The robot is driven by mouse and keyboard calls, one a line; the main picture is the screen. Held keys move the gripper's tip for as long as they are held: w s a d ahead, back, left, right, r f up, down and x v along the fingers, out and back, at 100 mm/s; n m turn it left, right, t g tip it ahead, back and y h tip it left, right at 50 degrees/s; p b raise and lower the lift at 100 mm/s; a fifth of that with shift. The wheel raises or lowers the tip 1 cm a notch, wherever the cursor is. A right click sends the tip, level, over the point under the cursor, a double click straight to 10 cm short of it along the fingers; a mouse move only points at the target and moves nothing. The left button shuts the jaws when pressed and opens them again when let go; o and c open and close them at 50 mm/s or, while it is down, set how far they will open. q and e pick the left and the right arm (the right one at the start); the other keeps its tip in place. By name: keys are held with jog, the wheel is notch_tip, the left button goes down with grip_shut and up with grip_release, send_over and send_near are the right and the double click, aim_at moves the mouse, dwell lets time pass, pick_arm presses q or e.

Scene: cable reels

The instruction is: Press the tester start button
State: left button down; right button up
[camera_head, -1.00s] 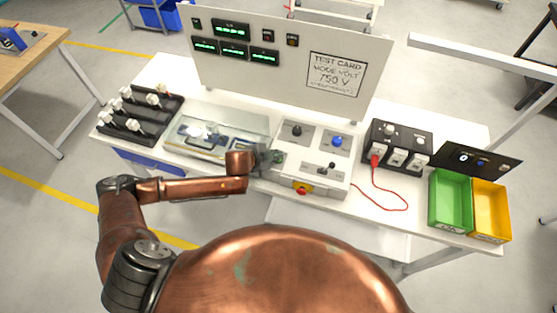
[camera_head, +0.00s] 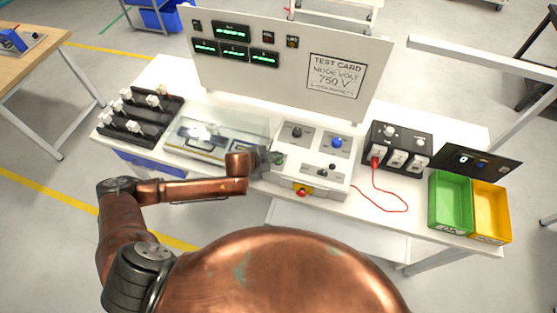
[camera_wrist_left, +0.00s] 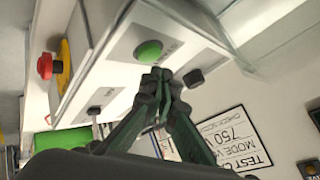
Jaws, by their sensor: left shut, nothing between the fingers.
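The tester's white control panel (camera_head: 313,183) stands mid-bench, with a round green button (camera_wrist_left: 148,52) on its face; in the head view the button (camera_head: 279,158) is close beside my gripper and partly hidden. My left gripper (camera_head: 274,159) is at the panel's left edge. In the left wrist view its dark green fingers (camera_wrist_left: 158,76) are shut, with nothing between them. Their tips appear just below the green button; I cannot tell whether they touch it. My right gripper is not in view.
A clear-lidded box (camera_head: 215,135) stands left of the gripper. A red stop button on yellow (camera_head: 302,191) is on the panel's front. A blue knob (camera_head: 337,143) and a black knob (camera_head: 296,131) stand behind. A red cable (camera_head: 385,208) and green bin (camera_head: 450,205) lie right.

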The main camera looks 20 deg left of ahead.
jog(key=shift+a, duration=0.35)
pick_arm(q)
jog(key=shift+f, duration=0.15)
jog(key=shift+f, duration=0.25)
jog(key=shift+f, duration=0.15)
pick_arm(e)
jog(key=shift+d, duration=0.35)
